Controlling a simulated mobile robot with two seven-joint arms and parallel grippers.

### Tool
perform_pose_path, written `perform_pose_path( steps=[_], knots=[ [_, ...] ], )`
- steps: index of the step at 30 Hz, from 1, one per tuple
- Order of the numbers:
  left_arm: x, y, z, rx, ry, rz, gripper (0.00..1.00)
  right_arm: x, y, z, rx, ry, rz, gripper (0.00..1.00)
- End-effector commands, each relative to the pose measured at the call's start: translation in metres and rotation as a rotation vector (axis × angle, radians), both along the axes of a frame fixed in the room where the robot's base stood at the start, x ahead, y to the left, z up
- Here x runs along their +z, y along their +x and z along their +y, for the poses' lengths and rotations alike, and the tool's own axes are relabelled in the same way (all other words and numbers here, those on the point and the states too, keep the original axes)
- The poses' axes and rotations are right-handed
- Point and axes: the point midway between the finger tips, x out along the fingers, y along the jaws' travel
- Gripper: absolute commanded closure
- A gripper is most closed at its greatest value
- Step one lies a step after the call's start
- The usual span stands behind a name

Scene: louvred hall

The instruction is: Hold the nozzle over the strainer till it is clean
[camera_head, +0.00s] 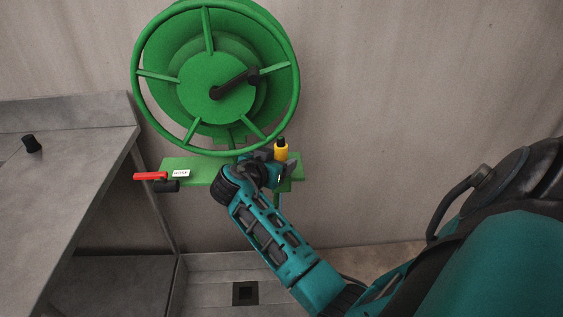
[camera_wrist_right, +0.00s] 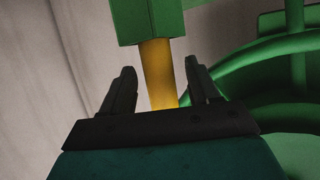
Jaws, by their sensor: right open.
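A yellow nozzle with a black end (camera_head: 281,152) stands upright at the right end of a green bracket on the wall. My right gripper (camera_head: 274,168) is at it, partly hiding its lower part. In the right wrist view the yellow nozzle (camera_wrist_right: 160,75) lies between the two dark fingers of the open gripper (camera_wrist_right: 160,68), with a visible gap on each side. A dark square, perhaps the strainer (camera_head: 245,293), is set in a pale grey surface low in the head view. My left gripper is not in view.
A green hose reel (camera_head: 210,134) with a black crank (camera_head: 232,84) hangs above the bracket (camera_head: 204,171). A red lever (camera_head: 150,176) sits at the bracket's left end. A grey counter (camera_head: 42,200) with a small black object (camera_head: 31,144) stands left.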

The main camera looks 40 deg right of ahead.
Motion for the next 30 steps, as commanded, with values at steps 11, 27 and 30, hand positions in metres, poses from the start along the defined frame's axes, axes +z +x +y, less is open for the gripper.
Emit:
perform_pose_path(
  steps=[11,27,30],
  knots=[
    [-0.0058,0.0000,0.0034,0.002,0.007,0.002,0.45,-0.0037,0.0026,-0.0102,0.004,-0.001,0.001,0.39],
    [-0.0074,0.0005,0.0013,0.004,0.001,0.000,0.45,-0.0036,0.0026,-0.0099,0.004,-0.001,0.000,0.58],
    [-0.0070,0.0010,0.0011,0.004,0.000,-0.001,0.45,-0.0037,0.0026,-0.0098,0.004,-0.001,0.001,0.67]
  ],
)
